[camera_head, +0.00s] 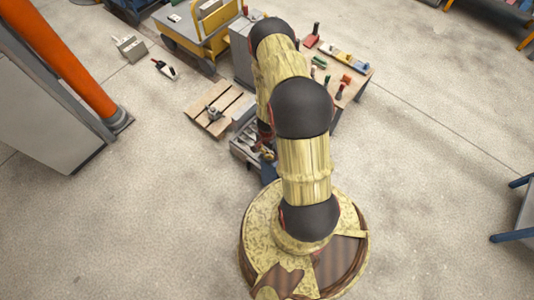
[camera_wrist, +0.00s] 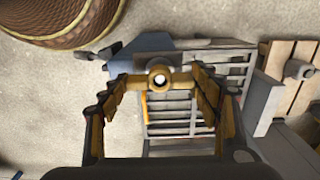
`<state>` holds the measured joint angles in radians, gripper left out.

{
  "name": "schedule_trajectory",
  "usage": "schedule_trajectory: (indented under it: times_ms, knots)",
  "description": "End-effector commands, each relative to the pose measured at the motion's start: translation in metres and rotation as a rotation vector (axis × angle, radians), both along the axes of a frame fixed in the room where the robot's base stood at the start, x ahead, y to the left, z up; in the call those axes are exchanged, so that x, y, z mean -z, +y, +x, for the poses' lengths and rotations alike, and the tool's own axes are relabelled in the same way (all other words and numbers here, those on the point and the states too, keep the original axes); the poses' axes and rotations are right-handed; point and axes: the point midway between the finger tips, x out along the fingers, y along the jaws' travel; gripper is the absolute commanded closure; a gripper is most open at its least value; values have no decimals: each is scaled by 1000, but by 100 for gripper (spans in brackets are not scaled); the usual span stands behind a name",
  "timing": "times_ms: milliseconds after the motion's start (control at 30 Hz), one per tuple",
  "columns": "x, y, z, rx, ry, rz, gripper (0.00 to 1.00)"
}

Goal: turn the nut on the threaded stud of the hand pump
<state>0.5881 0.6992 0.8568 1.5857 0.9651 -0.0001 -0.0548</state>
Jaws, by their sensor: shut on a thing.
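The nut (camera_wrist: 146,79) is brass-coloured, with a round hub and an arm on each side, in the upper middle of the wrist view. A pale round spot in its hub looks like the end of the threaded stud (camera_wrist: 159,79). My gripper (camera_wrist: 161,84) has its yellow fingers on either side of the nut, shut on its two arms. Blue-grey parts (camera_wrist: 125,66) beyond the nut may belong to the hand pump; its full shape is not clear. In the head view my arm hides most of the nut and gripper.
A slatted grey rack (camera_wrist: 170,122) lies below the fingers. A wooden pallet (camera_head: 207,118) with a metal fitting stands to the left in the head view. A table with tools (camera_head: 356,82) stands behind my arm, near a yellow cart (camera_head: 212,43). Open floor lies right.

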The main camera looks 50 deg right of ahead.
Motion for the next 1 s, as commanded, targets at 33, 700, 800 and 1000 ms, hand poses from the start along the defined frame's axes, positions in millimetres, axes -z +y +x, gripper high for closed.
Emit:
schedule_trajectory:
  times_ms: [33,700,800,1000]
  knots:
    - [-4,0,0,0,0,0,67]
    - [-34,0,0,1,0,0,67]
    - [-39,0,0,1,0,0,67]
    - [-48,0,0,0,0,0,67]
